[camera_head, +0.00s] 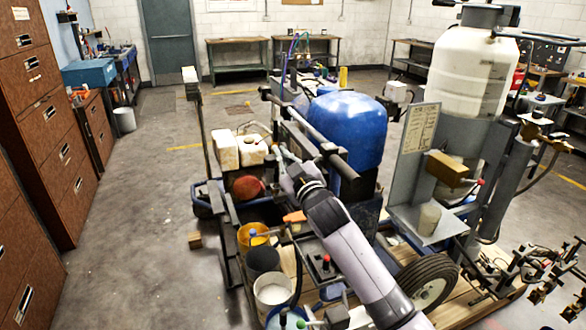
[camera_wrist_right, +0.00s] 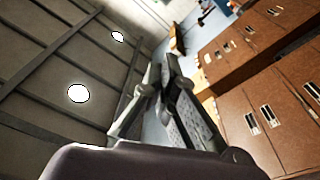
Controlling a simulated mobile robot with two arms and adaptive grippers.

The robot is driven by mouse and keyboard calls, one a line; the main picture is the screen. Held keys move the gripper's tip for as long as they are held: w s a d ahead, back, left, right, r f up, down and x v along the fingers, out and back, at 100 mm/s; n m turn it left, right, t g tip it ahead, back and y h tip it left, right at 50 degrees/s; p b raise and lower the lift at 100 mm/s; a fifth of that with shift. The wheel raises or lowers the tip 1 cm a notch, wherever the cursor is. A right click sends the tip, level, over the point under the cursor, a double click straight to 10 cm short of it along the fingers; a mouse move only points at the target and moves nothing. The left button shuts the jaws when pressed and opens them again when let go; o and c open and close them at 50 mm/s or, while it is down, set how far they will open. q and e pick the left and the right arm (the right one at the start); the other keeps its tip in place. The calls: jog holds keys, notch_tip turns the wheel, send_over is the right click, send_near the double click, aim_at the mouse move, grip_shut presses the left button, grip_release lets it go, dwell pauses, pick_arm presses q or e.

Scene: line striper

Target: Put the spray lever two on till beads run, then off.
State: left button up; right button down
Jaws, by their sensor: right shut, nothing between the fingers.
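The line striper stands in the middle of the head view, with a blue tank (camera_head: 348,128) and a dark handlebar (camera_head: 312,133). My right arm reaches up from the bottom, and my right gripper (camera_head: 284,158) is beside the handlebar, left of the blue tank. In the right wrist view its fingers (camera_wrist_right: 166,68) are together with nothing between them. I cannot tell which lever is spray lever two. A red-knobbed lever (camera_head: 326,260) shows on the deck, left of my arm. A white bead tank (camera_head: 474,70) stands at the right. I see no beads running. My left gripper is not in view.
Buckets (camera_head: 272,292) and a yellow tub (camera_head: 252,236) crowd the deck left of my arm. A grey panel with a notice (camera_head: 418,130) stands right of the blue tank. Brown cabinets (camera_head: 45,125) line the left side; the floor (camera_head: 145,220) between is mostly clear.

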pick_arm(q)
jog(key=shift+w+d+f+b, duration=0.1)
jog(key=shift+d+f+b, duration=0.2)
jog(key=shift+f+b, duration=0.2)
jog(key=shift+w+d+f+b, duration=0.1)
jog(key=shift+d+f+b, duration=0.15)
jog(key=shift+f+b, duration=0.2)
pick_arm(e)
jog(key=d+v, duration=0.1)
jog(key=v, duration=0.7)
jog(key=shift+w+d, duration=0.25)
jog(key=shift+d, duration=0.1)
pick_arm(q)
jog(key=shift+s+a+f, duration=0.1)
pick_arm(e)
jog(key=shift+a, duration=0.1)
